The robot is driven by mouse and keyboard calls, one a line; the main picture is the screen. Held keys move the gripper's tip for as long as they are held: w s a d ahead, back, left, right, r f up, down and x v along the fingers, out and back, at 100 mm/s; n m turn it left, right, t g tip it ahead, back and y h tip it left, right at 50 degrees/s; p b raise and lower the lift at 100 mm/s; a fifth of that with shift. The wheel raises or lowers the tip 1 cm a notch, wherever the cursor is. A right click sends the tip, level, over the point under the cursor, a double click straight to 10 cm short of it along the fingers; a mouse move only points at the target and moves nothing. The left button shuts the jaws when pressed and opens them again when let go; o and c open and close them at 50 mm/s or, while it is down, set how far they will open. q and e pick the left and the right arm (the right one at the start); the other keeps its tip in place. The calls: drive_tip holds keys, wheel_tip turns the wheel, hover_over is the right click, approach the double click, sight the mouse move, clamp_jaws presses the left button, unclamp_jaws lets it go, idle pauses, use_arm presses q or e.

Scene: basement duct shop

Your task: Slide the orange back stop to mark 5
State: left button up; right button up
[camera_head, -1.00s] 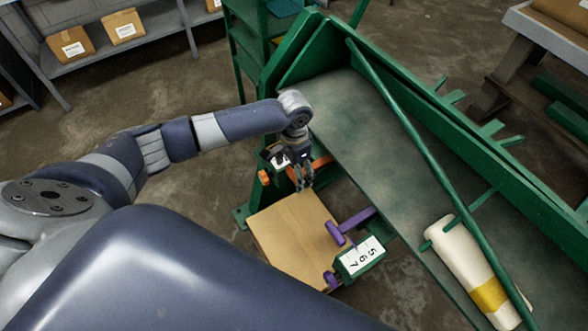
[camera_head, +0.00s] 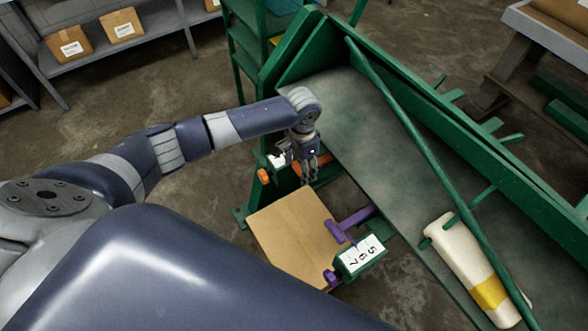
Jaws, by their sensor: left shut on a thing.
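The orange back stop (camera_head: 264,177) shows in the head view as a short orange piece left of my left gripper and a further orange stretch to its right. The middle is hidden behind the gripper. My left gripper (camera_head: 309,180) points down at the stop and is shut on it; the exact contact is hard to see. My right gripper is not in view.
A brown board or carton (camera_head: 290,235) lies just in front of the gripper, with purple clamp-like pieces (camera_head: 350,222) at its right. Shelves with cartons (camera_head: 70,45) stand back left.

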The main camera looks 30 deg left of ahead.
use_arm(q)
drive_tip(key=shift+w+d, duration=0.25)
drive_tip(key=shift+w, duration=0.15)
drive_tip(key=shift+r, duration=0.1)
drive_tip(key=o, duration=1.5)
drive_tip(key=shift+w, duration=0.1)
drive_tip(key=shift+r, duration=0.1)
wheel_tip(320, 180, up, 12)
drive_tip(key=shift+f, duration=0.2)
